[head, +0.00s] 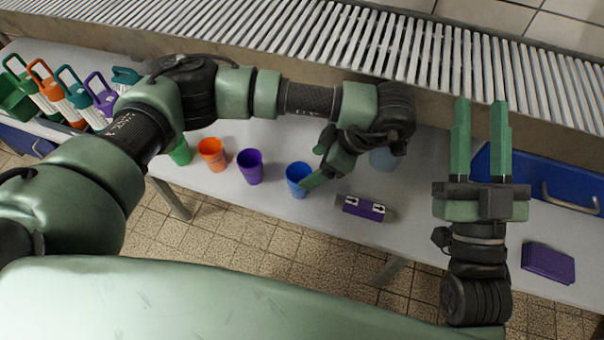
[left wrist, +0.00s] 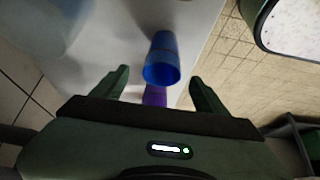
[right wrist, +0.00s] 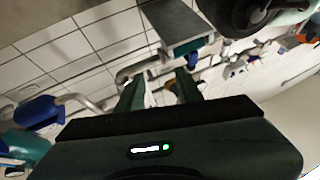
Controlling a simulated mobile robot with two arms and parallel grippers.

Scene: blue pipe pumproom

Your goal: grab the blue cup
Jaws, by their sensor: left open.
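The blue cup (head: 298,180) stands upright on the grey table, right of the purple cup (head: 250,166). My left gripper (head: 315,163) is open at the right side of the blue cup, with one finger overlapping its edge in the head view. In the left wrist view the blue cup (left wrist: 162,58) appears between the open fingers (left wrist: 159,77), with part of the purple cup (left wrist: 155,96) below it. Whether the fingers touch the cup cannot be told. My right gripper (head: 480,103) is open and empty, far to the right; its fingers also show in the right wrist view (right wrist: 158,77).
An orange cup (head: 212,154) and a green cup (head: 181,152) stand further left. A pale blue cup (head: 383,159) is partly hidden by my left wrist. A purple-labelled object (head: 363,208) lies near the table's front edge. A slatted conveyor (head: 300,48) runs behind.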

